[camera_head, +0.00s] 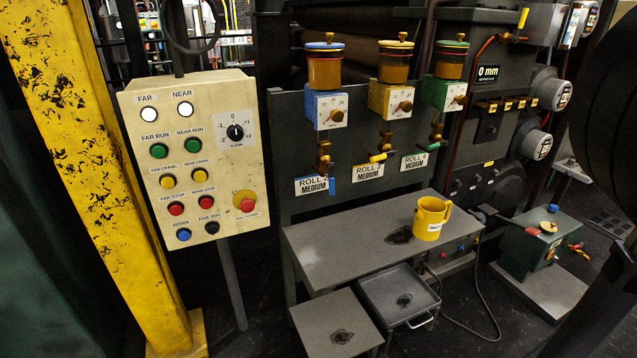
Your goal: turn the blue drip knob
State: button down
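The blue drip oiler hangs at the left of three oilers on a dark panel. It has an amber glass cup (324,70) with a blue lid and a blue box (311,106) below. On the box's white dial plate is a small copper-coloured drip knob (337,116); its exact setting is too small to read. A brass valve (323,158) with a blue handle (331,186) hangs below, beside a label reading ROLL and MEDIUM. My gripper is not in view, so its place relative to the knob cannot be told.
Yellow (377,98) and green (428,91) oilers stand to the right. A cream button box (222,150) and yellow column (75,130) stand left. Below are a grey bench (330,245) with a yellow mug (429,220), a tray (372,290) and a step (318,318). Dark shapes block the right edge.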

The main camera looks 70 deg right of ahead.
aim_at(337, 115)
jog(key=z, duration=1.4)
